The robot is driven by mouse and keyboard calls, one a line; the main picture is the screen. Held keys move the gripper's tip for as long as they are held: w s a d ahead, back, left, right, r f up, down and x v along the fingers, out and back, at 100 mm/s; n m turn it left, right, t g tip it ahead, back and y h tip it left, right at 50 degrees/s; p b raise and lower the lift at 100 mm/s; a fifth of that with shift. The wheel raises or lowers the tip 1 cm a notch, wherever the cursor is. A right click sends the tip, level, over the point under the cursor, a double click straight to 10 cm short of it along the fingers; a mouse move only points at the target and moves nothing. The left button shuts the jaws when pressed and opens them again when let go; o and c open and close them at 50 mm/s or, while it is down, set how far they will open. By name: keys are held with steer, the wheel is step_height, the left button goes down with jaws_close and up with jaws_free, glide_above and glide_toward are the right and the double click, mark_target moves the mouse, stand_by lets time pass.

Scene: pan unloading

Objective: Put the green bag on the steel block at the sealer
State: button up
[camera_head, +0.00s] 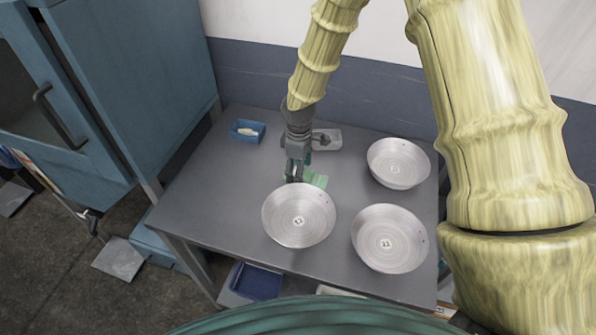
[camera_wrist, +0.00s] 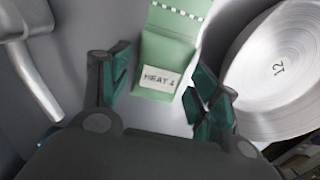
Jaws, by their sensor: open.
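The green bag (camera_head: 316,180) lies on the grey table between the front-left pan and a light grey device. In the wrist view the bag (camera_wrist: 165,62) has a white label with dark print and a dashed strip near its top. My gripper (camera_head: 294,178) is open and low at the bag's left end in the head view. In the wrist view its two green-padded fingers (camera_wrist: 160,72) stand apart on either side of the bag's label end, not visibly closed on it. The light grey device (camera_head: 326,139) behind my gripper may be the sealer; I cannot make out a separate steel block.
Three round metal pans stand on the table: front left (camera_head: 298,215), front right (camera_head: 390,238) and back right (camera_head: 398,163). A small blue tray (camera_head: 247,131) with a pale item sits at back left. A blue cabinet (camera_head: 130,80) stands left. The table's left front is clear.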

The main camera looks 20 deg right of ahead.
steer(key=shift+o, duration=0.3)
step_height(320, 180, up, 11)
steer(key=b, duration=0.3)
steer(key=shift+f, duration=0.2)
steer(key=shift+w+a+f+m+b, duration=0.25)
steer(key=shift+f+m+b, duration=1.1)
steer(key=shift+m, duration=4.65)
steer(key=shift+a+f+m+b, duration=0.35)
steer(key=shift+f+m+b, duration=0.9)
steer(key=shift+m, duration=4.75)
steer(key=shift+w+a+f+m+b, duration=0.25)
steer(key=shift+f+m+b, duration=1.1)
steer(key=shift+m, duration=4.65)
steer(key=shift+d+f+p, duration=0.2)
steer(key=shift+f+p, duration=0.15)
steer(key=shift+f, duration=1.75)
